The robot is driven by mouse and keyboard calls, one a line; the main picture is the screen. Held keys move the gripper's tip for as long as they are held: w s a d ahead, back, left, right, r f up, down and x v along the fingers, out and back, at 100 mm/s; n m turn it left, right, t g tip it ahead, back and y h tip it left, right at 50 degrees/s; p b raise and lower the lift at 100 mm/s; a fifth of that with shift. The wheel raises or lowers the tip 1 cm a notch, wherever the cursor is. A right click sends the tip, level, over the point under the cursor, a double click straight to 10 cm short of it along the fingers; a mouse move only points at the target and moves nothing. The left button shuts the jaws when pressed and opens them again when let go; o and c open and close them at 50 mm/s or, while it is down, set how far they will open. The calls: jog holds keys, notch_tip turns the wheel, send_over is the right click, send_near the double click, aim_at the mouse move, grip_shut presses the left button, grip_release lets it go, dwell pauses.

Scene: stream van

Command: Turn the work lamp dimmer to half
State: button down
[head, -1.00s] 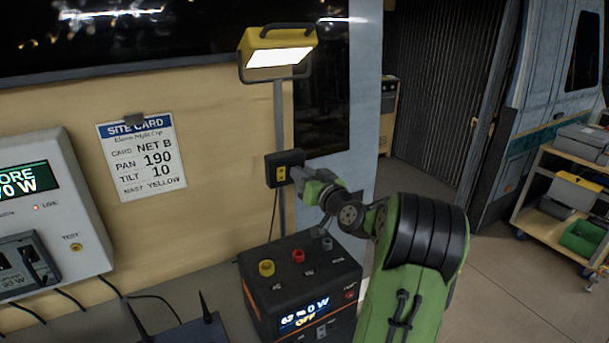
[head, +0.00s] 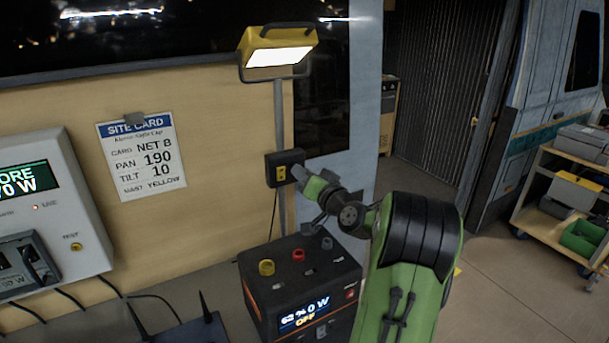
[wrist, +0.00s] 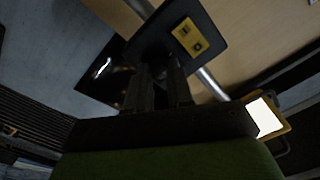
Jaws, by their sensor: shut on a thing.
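The work lamp (head: 278,46) is yellow, sits on a grey pole (head: 279,115), and its panel is lit bright white. The dimmer box (head: 270,172) is dark with a yellow plate and is fixed on the pole below the lamp. In the wrist view the box (wrist: 212,28) is just beyond the fingers, with its yellow plate (wrist: 190,37) facing up right. My gripper (head: 298,172) is at the box's right side, shut on the dimmer knob. The knob itself is hidden between the fingers (wrist: 160,80), so its angle cannot be read.
A black power unit (head: 305,285) with yellow, red and grey knobs stands below my gripper, showing "OFF". A trolley (head: 545,215) stands far right. The floor between is clear.

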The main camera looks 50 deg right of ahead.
jog(key=m+p, duration=0.2)
jog(key=m, duration=0.7)
jog(key=shift+p, duration=0.3)
dwell(0.4)
jog(key=c, duration=1)
grip_release()
jog(key=b+v, duration=0.3)
jog(key=v, duration=1.2)
jog(key=shift+s+a+f+b, duration=0.2)
jog(key=shift+s+a+b, duration=0.1)
jog(key=shift+s+b, duration=0.1)
jog(key=shift+w, duration=0.1)
